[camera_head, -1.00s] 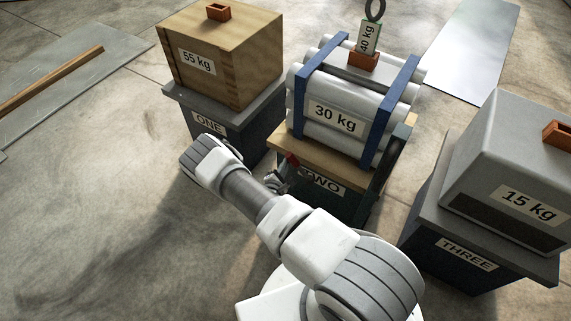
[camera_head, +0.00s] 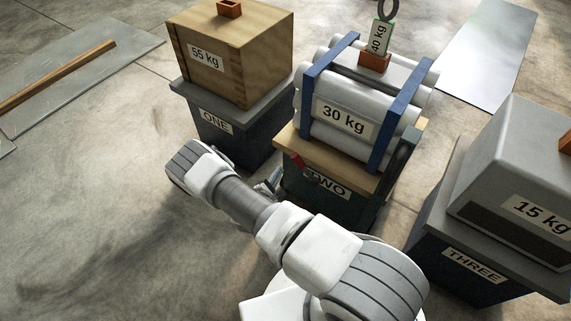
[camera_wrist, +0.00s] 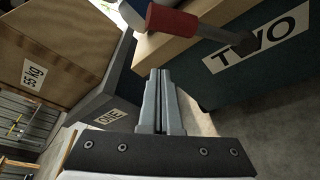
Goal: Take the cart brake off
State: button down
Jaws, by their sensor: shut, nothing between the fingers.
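The cart marked TWO (camera_head: 345,205) has a dark green body and a wooden top. A lever with a red grip (camera_head: 303,167) is on its front, left of the label. In the wrist view the red grip (camera_wrist: 172,21) is at the top, and its grey rod runs right to a dark pivot beside the TWO label. My gripper (camera_wrist: 160,75) is shut and empty, its fingertips below the red grip and apart from it in the picture. In the head view my gripper (camera_head: 272,183) is partly hidden by my arm, just left of the cart's front.
A bundle of grey cylinders marked 30 kg (camera_head: 343,119) rests on the cart. Stand ONE (camera_head: 217,128) with a wooden 55 kg box (camera_head: 235,60) is at left. Stand THREE (camera_head: 473,268) with a grey 15 kg block (camera_head: 515,175) is at right.

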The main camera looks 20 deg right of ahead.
jog(key=v, duration=0.5)
jog(key=shift+s+f+p, duration=0.15)
jog(key=shift+p, duration=0.25)
jog(key=shift+d, duration=0.1)
jog(key=s+d+r+m+g+h, duration=0.1)
jog(key=d+r+m+g, duration=0.2)
jog(key=r, duration=0.7)
jog(key=d+r+m+g+h, duration=0.1)
jog(key=r+m+g, duration=0.35)
jog(key=r, duration=0.55)
jog(key=s+d+r+m+g, duration=0.1)
jog(key=d+r+m+g, duration=0.3)
jog(key=r, duration=0.6)
jog(key=s+a+r+m+t+y, duration=0.2)
jog(key=s+a+r+m+y, duration=0.3)
jog(key=s+r, duration=0.55)
jog(key=s+a+r+m+t+y, duration=0.25)
jog(key=s+r+y, duration=0.35)
jog(key=s+r, duration=0.45)
notch_tip(320, 180, up, 18)
jog(key=p, duration=1.6)
jog(key=shift+f+p, duration=0.2)
jog(key=shift+p, duration=0.15)
